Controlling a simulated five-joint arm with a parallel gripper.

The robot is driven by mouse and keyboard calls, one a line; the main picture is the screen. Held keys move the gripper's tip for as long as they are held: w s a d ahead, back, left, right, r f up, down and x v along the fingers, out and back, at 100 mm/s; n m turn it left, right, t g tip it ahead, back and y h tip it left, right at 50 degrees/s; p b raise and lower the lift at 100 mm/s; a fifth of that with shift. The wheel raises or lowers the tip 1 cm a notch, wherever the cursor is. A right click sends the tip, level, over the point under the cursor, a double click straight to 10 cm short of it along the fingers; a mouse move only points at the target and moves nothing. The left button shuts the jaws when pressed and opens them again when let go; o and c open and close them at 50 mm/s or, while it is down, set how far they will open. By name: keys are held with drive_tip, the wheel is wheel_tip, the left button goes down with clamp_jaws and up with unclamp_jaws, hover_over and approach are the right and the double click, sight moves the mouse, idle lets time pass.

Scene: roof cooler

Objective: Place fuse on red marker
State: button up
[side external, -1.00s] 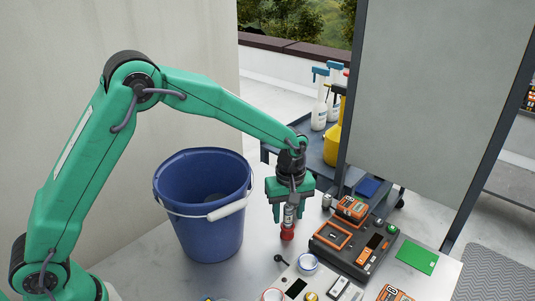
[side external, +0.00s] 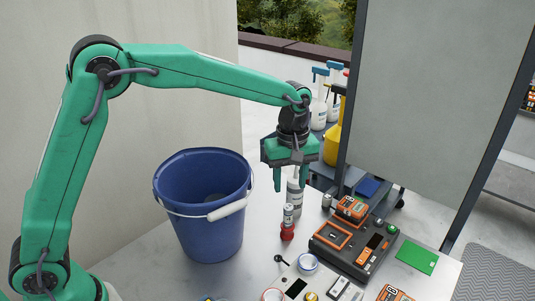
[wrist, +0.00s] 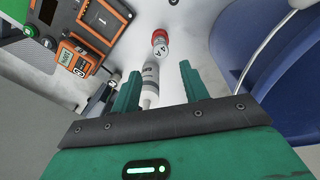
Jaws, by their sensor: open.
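A blue bucket (side external: 200,200) stands left of the fuse. A grey-white bottle (side external: 296,192) stands close behind it. An orange-and-grey device (side external: 345,245) and a green card (side external: 417,258) lie to the right.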

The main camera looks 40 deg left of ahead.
drive_tip(key=shift+r, duration=1.1)
